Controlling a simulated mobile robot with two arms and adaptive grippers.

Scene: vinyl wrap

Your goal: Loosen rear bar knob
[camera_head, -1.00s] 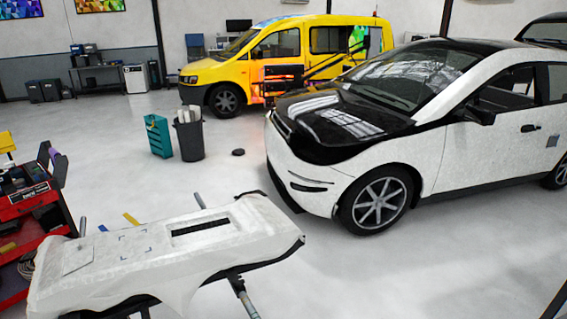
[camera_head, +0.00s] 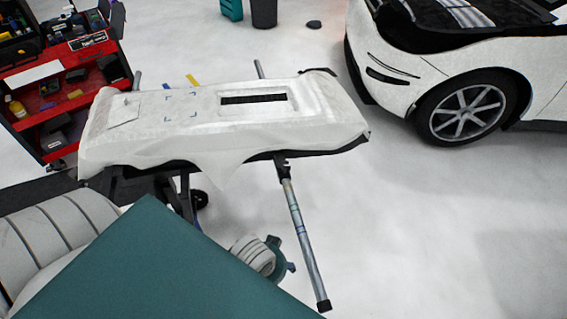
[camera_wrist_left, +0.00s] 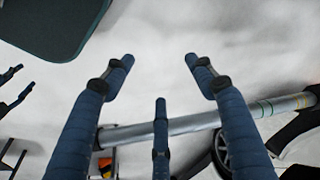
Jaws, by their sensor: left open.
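The stand carries a long panel (camera_head: 150,140) draped in white film. A metal bar (camera_head: 305,240) slants from under its near edge toward the lower right; a dark clamp (camera_head: 284,172) sits where it meets the stand. Another bar end (camera_head: 259,68) shows behind the panel. No knob can be made out clearly. In the left wrist view my left gripper (camera_wrist_left: 160,75) is open and empty, its three dark blue fingers spread. A metal bar (camera_wrist_left: 190,124) crosses behind the fingers; contact cannot be told. Two similar dark fingers at the left edge may be my right gripper (camera_wrist_left: 12,88).
A red tool cart (camera_head: 75,95) stands left of the panel. A white car (camera_head: 420,80) is at the upper right, with free floor between it and the bar. A dark bin (camera_head: 264,12) stands at the back. My own teal and white parts cover the lower left.

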